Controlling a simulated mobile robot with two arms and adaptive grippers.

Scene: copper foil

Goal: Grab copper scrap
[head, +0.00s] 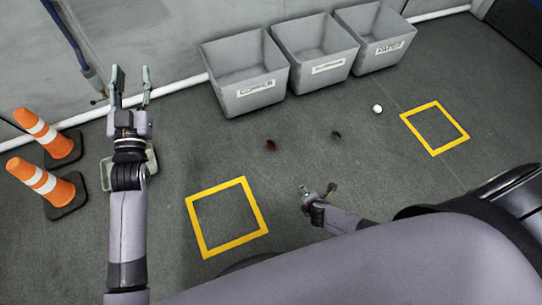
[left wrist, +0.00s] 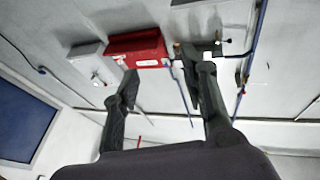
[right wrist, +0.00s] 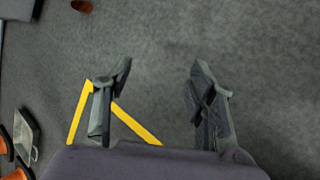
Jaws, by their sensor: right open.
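A small reddish-brown crumpled piece, which looks like the copper scrap (head: 271,146), lies on the dark floor in front of the bins. In the right wrist view a reddish-brown piece (right wrist: 82,6) shows at the top edge, partly cut off. My right gripper (head: 318,190) is open and empty, to the right of and nearer than the scrap. In the right wrist view its fingers (right wrist: 160,75) stand apart over bare floor. My left gripper (head: 130,88) is open and empty, raised at the left near the wall; its fingers also show apart in the left wrist view (left wrist: 165,85).
A darker small piece (head: 336,135) and a silvery ball (head: 377,109) lie on the floor. Three grey labelled bins stand by the wall: left (head: 232,60), middle (head: 300,40), right (head: 362,28). Yellow floor squares (head: 194,222) and orange cones (head: 38,130) are nearby.

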